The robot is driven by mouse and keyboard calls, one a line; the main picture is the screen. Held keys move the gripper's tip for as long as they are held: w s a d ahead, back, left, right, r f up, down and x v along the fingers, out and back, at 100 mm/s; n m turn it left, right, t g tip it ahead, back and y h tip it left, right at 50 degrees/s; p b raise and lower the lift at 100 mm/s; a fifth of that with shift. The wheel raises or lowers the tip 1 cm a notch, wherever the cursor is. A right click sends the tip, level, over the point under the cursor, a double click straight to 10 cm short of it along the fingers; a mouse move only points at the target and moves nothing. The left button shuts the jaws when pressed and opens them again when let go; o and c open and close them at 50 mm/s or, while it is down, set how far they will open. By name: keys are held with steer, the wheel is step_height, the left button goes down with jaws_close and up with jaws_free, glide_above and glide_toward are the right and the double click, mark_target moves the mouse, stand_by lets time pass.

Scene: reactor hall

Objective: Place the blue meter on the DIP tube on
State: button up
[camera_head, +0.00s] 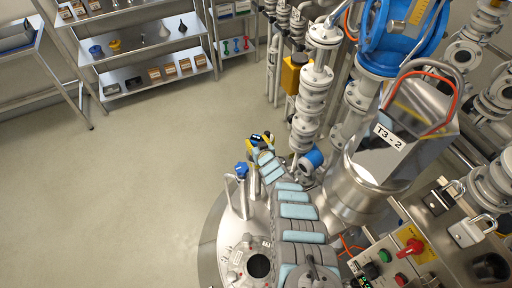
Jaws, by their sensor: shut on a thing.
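My arm, grey with light blue pads, reaches up from the bottom of the picture over the reactor lid. My gripper (261,141) is at its far end, small in this view, with yellow and black parts. It is shut on a small dark and blue thing, which looks like the blue meter (256,138). The fingers are too small to see in detail. The meter is above and slightly right of a blue-topped fitting (241,170) on the steel reactor lid (232,222). I cannot tell for sure which fitting is the DIP tube.
A steel vessel part labelled T3-2 (365,178) and vertical pipework (314,90) stand close on the right. A control panel (395,262) with padlocks is at lower right. Shelves (150,55) stand at the back left. The floor (120,190) at left is clear.

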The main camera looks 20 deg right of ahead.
steer(key=shift+w+f+b, duration=0.2)
steer(key=shift+f+b, duration=0.25)
steer(key=shift+f, duration=0.1)
steer(key=shift+d+f+b, duration=0.1)
steer(key=shift+f+b, duration=0.8)
steer(key=shift+f, duration=0.2)
steer(key=shift+f, duration=0.2)
steer(key=o, duration=1.2)
steer(key=shift+r, duration=0.1)
